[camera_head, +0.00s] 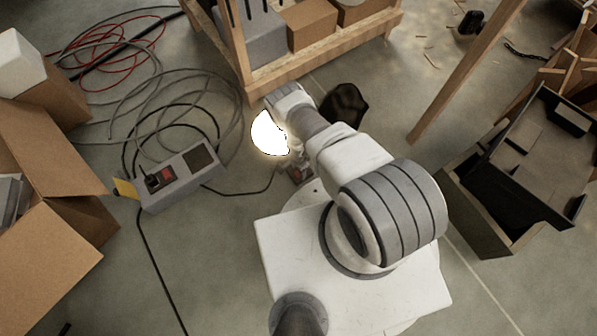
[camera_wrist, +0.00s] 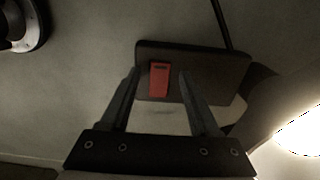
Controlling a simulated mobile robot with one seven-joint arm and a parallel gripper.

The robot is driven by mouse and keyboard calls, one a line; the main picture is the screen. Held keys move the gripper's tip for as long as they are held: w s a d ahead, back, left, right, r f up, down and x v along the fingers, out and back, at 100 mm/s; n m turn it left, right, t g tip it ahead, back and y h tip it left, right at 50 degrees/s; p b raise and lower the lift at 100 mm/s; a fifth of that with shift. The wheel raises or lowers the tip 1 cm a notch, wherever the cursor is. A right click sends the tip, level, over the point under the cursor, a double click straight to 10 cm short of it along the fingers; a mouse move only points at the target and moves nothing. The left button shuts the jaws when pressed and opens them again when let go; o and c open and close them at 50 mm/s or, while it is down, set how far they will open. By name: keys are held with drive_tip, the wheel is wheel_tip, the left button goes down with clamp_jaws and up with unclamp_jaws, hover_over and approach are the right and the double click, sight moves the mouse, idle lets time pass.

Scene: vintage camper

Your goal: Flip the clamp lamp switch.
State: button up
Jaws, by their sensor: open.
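The clamp lamp's lit bulb (camera_head: 268,133) glows white beside my arm in the head view, and its glare (camera_wrist: 303,135) shows at the right of the wrist view. A red rocker switch (camera_wrist: 159,80) sits on a dark switch housing (camera_wrist: 220,73) in the wrist view. The housing is small and mostly hidden by my arm in the head view (camera_head: 297,175). My gripper (camera_wrist: 160,73) is open and empty, with one fingertip on each side of the red switch in the picture. I cannot tell whether the fingers touch the housing.
A grey power box (camera_head: 187,178) with a red switch and cables lies on the floor to the left. Cardboard boxes (camera_head: 45,245) stand at far left. A wooden shelf (camera_head: 325,62) is behind the lamp, and a black crate (camera_head: 515,165) is at right.

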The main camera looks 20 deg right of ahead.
drive_tip(key=shift+f, duration=0.15)
clamp_jaws()
drive_tip(key=shift+d+y, duration=0.2)
drive_tip(key=shift+y, duration=0.6)
unclamp_jaws()
idle(0.3)
wheel_tip(320, 180, up, 17)
drive_tip(key=d+p, duration=0.2)
drive_tip(key=p, duration=0.6)
drive_tip(key=shift+w+r+p, duration=0.2)
drive_tip(key=shift+w+p, duration=0.2)
